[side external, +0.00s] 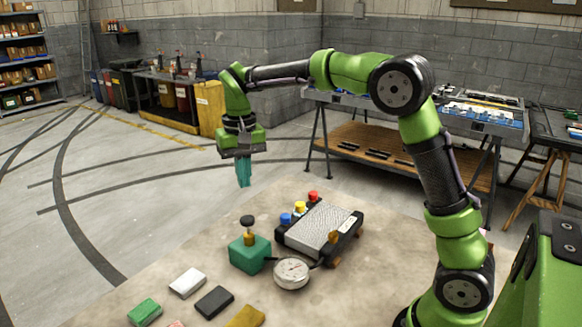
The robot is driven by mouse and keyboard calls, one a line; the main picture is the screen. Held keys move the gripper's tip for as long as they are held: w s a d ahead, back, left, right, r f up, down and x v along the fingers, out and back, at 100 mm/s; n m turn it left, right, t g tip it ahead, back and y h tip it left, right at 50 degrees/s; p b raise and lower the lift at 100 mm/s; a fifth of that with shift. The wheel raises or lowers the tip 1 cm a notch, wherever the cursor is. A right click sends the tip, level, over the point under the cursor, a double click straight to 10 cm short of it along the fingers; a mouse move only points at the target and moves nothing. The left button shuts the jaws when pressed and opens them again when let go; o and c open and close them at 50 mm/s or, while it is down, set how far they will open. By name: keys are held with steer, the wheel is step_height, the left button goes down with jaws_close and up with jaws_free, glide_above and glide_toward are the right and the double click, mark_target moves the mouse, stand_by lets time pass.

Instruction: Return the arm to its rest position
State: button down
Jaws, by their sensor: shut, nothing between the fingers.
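My gripper (243,172) hangs at the end of my green and black arm, pointing down, with its teal fingers shut and nothing between them. It is in the air at the back left of the work table (385,225), clear of everything on it. My arm reaches up from the right, bends over and extends to the left.
Below the gripper are a grey ridged box (318,228) with red, yellow and blue knobs, a green block with a black knob (250,254) and a round gauge (291,273). Green (145,312), white (187,282) and black (214,302) blocks lie in front.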

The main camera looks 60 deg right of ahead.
steer(key=s+a+r+n+t+y, duration=0.1)
steer(key=s+t, duration=0.2)
steer(key=s, duration=0.8)
steer(key=s+a+r+n+t+y, duration=0.1)
steer(key=s+t, duration=0.3)
steer(key=s, duration=0.7)
steer(key=shift+a, duration=0.4)
